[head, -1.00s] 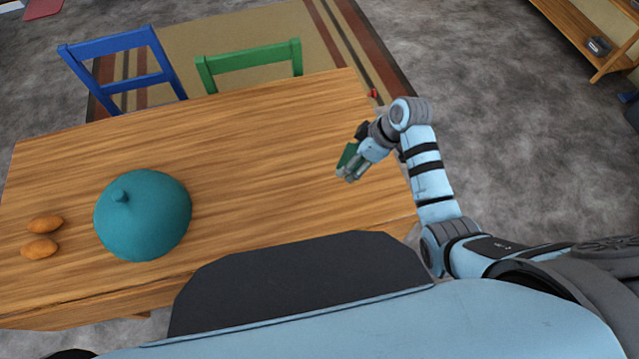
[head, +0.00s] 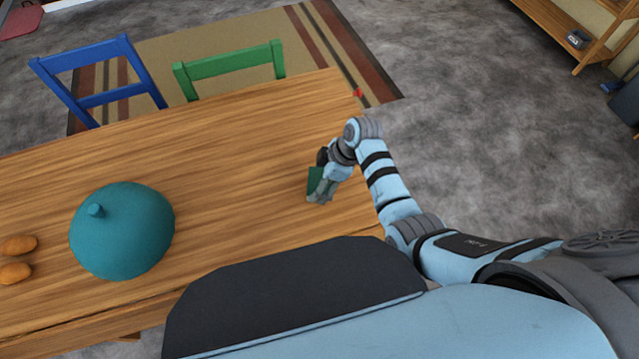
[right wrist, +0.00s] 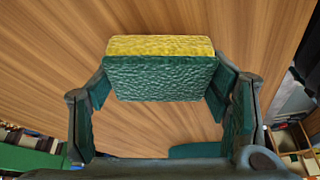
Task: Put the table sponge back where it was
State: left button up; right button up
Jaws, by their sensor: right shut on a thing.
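The sponge (right wrist: 160,78) is yellow on one side and dark green on the other. In the right wrist view it sits between the two fingers of my right gripper (right wrist: 160,90), which is shut on it. In the head view my right gripper (head: 320,196) is over the right part of the wooden table (head: 230,150), with a dark green patch of the sponge (head: 314,181) showing beside the fingers. I cannot tell whether the sponge touches the tabletop. My left gripper is not in view.
A teal domed object (head: 122,232) and two orange-brown items (head: 18,245) are on the table's left part. A blue chair (head: 100,75) and a green chair (head: 230,66) stand at the far edge. A wooden shelf (head: 570,30) is at upper right. The table's middle is clear.

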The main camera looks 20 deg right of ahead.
jog(key=shift+f, duration=0.45)
jog(key=shift+r, duration=0.1)
jog(key=o, duration=1)
jog(key=shift+r, duration=0.1)
jog(key=p+v, duration=0.3)
jog(key=v, duration=0.9)
